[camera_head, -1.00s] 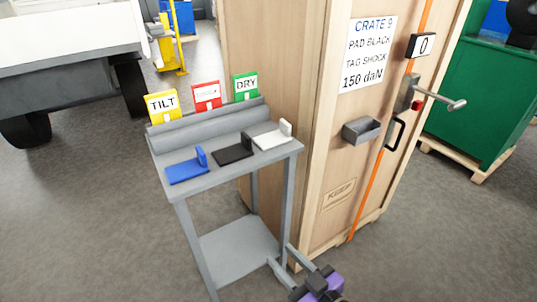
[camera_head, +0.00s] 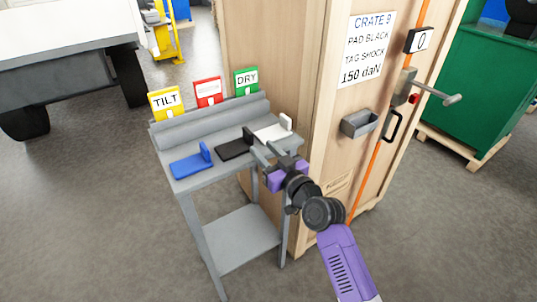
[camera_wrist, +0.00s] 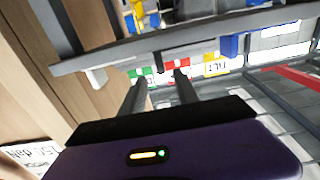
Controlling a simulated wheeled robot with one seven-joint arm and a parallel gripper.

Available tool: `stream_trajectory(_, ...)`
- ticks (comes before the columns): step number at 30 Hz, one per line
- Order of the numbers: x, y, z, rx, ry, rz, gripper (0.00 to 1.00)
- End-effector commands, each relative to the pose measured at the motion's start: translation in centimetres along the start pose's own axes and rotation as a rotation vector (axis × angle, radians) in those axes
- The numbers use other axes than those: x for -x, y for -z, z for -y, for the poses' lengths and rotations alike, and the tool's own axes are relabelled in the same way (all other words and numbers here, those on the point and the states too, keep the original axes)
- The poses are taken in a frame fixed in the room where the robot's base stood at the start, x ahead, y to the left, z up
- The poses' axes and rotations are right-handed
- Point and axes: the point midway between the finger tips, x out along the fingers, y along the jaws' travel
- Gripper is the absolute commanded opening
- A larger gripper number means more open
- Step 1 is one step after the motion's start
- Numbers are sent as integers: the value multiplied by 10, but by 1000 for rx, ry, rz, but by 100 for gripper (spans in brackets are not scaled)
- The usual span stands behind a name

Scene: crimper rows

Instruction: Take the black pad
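The black pad (camera_head: 232,151), a flat plate with an upright tab, lies on the grey stand (camera_head: 222,173) between the blue pad (camera_head: 189,165) and the white pad (camera_head: 270,133). My gripper (camera_head: 264,152) is open and empty at the stand's front right edge, apart from the black pad and to its right. In the wrist view, which looks upside down, the two fingers (camera_wrist: 161,78) are spread. A dark tab, apparently the black pad (camera_wrist: 157,61), shows beyond them, between the white pad (camera_wrist: 96,78) and the blue pad (camera_wrist: 230,45).
Yellow (camera_head: 166,103), red (camera_head: 208,92) and green (camera_head: 246,81) tags stand along the stand's back. Open floor lies at left.

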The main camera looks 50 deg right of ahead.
Motion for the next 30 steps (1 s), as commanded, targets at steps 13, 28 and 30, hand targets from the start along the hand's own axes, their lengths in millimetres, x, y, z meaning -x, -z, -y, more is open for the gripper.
stream_trajectory(13, -50, -1, 1, 1, 1, -1, 37)
stream_trajectory(28, -84, 0, 1, 0, 1, 0, 37)
stream_trajectory(30, -85, 0, 1, 0, 1, 1, 37)
